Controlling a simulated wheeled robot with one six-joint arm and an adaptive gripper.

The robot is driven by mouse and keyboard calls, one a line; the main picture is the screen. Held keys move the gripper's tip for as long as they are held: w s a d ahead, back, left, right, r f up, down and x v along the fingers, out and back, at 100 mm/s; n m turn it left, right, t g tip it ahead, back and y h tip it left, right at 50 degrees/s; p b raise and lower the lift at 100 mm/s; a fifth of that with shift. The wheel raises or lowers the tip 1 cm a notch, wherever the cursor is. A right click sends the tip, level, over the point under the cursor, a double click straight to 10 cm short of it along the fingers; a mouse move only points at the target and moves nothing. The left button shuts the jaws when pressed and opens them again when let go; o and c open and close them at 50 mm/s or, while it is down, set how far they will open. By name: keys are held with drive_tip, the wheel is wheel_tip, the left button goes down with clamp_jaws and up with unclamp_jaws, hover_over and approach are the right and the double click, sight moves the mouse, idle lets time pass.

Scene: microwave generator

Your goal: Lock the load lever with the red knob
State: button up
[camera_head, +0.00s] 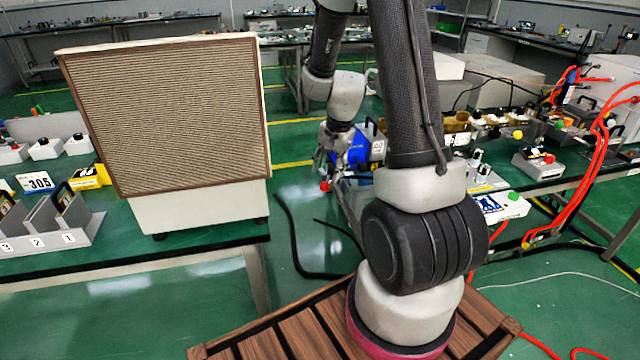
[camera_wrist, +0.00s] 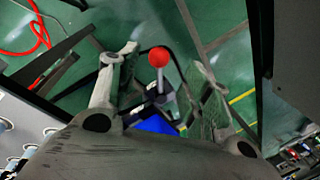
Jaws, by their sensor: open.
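The load lever with its red knob (camera_wrist: 159,57) shows in the wrist view, between and beyond my two open fingers. In the head view the red knob (camera_head: 325,186) is small and lies just below my gripper (camera_head: 331,165). The blue housing (camera_head: 350,148) stands right behind and beside my gripper there. In the wrist view my gripper (camera_wrist: 160,85) has its fingers spread on either side of the lever, with nothing held. Whether a finger touches the lever cannot be told.
A large beige box with a ribbed front (camera_head: 175,115) stands on the left table. A right-hand bench carries small devices and red hoses (camera_head: 600,150). Black cables (camera_head: 292,245) lie on the green floor between the tables. A dark panel edge (camera_wrist: 262,70) rises right of my gripper.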

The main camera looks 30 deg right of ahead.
sight(326, 183)
drive_tip(key=f, duration=0.3)
drive_tip(key=w+f, duration=0.1)
drive_tip(key=f, duration=0.1)
drive_tip(key=shift+a+f, duration=0.15)
drive_tip(key=shift+f, duration=0.2)
clamp_jaws()
